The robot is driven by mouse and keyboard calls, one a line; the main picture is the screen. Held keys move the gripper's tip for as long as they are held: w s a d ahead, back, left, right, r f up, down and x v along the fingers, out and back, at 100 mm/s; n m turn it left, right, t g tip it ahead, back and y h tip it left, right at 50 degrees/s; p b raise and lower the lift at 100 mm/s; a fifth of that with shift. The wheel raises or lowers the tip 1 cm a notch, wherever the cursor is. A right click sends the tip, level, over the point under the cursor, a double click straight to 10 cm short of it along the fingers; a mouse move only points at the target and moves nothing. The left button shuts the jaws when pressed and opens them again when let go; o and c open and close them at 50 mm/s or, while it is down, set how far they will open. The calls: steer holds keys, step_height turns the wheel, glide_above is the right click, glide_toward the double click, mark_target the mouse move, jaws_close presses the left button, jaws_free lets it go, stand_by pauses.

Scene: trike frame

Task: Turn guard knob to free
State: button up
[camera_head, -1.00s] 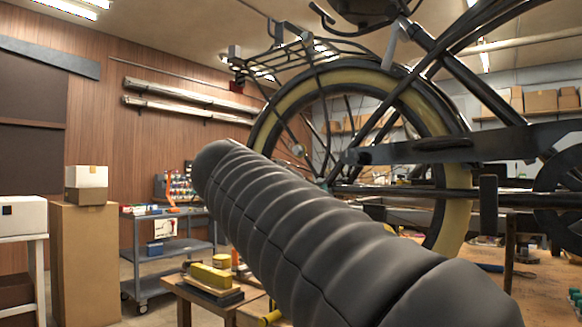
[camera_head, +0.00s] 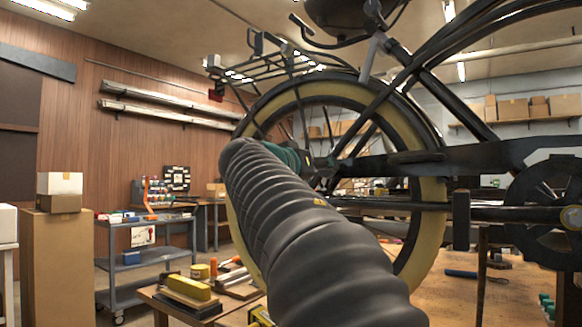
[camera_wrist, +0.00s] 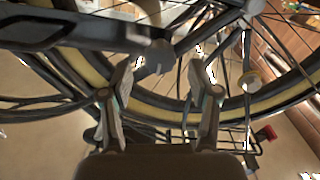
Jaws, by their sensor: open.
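The trike's dark chain guard (camera_wrist: 75,30) enters from the upper left in the wrist view, and the head view shows it as a long dark bar (camera_head: 430,160). At its end in the wrist view is a small grey cylindrical piece (camera_wrist: 160,57), which looks like the guard knob. My gripper (camera_wrist: 161,68) is open, with one finger on each side of this piece in the picture. I see no contact; the depth gap cannot be told. In the head view my dark ribbed arm covers the lower wheel, and the fingers and knob are not clear.
The rear wheel (camera_head: 437,215) with its cream tyre wall and spokes stands close to the gripper. A pale round piece (camera_wrist: 250,82) sits among the spokes. A wooden bench (camera_head: 415,302) lies below, and a grey cart (camera_head: 150,262) stands at left.

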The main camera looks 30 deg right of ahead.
steer(key=shift+p+x, duration=0.35)
steer(key=shift+x, duration=1.75)
steer(key=c, duration=1.2)
steer(key=shift+o, duration=0.2)
